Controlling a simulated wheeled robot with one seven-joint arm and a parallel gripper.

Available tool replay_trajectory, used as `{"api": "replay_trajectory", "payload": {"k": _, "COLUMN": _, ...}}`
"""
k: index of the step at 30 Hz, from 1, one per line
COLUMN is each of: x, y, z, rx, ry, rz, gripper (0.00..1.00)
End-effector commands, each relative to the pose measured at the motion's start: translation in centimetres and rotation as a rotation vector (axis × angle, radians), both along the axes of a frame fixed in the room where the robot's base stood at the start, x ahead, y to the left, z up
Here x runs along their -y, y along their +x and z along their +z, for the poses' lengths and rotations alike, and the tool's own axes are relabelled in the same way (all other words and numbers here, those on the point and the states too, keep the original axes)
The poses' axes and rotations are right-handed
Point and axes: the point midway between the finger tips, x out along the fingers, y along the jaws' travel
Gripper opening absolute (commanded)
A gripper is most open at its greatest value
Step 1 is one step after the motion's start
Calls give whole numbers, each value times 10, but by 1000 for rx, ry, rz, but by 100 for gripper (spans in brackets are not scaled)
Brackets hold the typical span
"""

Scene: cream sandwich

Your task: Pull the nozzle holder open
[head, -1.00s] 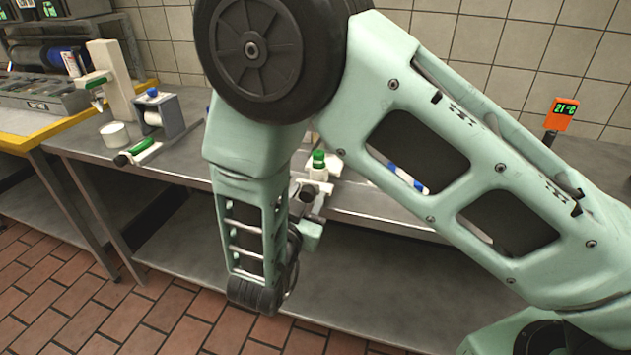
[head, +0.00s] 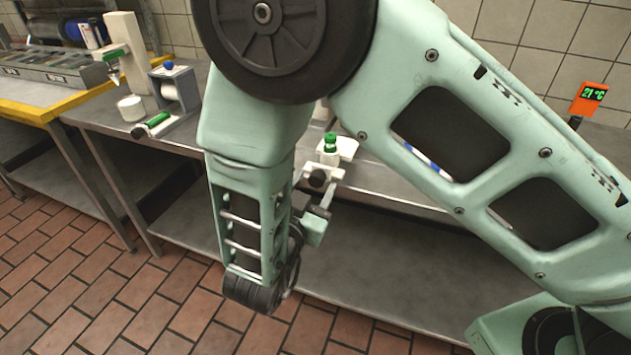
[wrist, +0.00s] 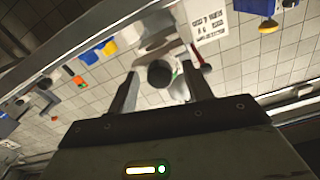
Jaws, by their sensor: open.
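A white fixture with a green cap (head: 331,150) sits at the counter's front edge, beyond my gripper. A dark round knob (head: 317,180) shows at its front, facing me. I take this to be the nozzle holder, but I cannot be sure. My gripper (head: 322,196) is partly hidden behind my arm in the head view, low in front of the counter edge. In the wrist view my gripper (wrist: 161,66) is open, with the dark round knob (wrist: 160,74) between its two fingers. I cannot tell whether the fingers touch it. The white body behind is partly hidden.
On the counter (head: 105,115) at left stand a white post with a green tip (head: 127,55), a small white cup (head: 131,108) and a grey roller unit (head: 175,88). An orange temperature display (head: 590,98) stands at right. Open floor (head: 110,270) lies in front.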

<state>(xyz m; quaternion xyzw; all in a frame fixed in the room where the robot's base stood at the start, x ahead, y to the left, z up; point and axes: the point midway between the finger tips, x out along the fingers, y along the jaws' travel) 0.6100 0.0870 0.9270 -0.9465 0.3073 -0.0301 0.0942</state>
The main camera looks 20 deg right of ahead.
Motion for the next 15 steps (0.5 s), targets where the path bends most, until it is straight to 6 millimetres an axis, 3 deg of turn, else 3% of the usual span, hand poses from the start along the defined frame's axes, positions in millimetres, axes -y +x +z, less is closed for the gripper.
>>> {"api": "replay_trajectory", "payload": {"k": 15, "x": -71, "y": -96, "z": -1, "rx": 2, "ry": 3, "rz": 4, "gripper": 50}}
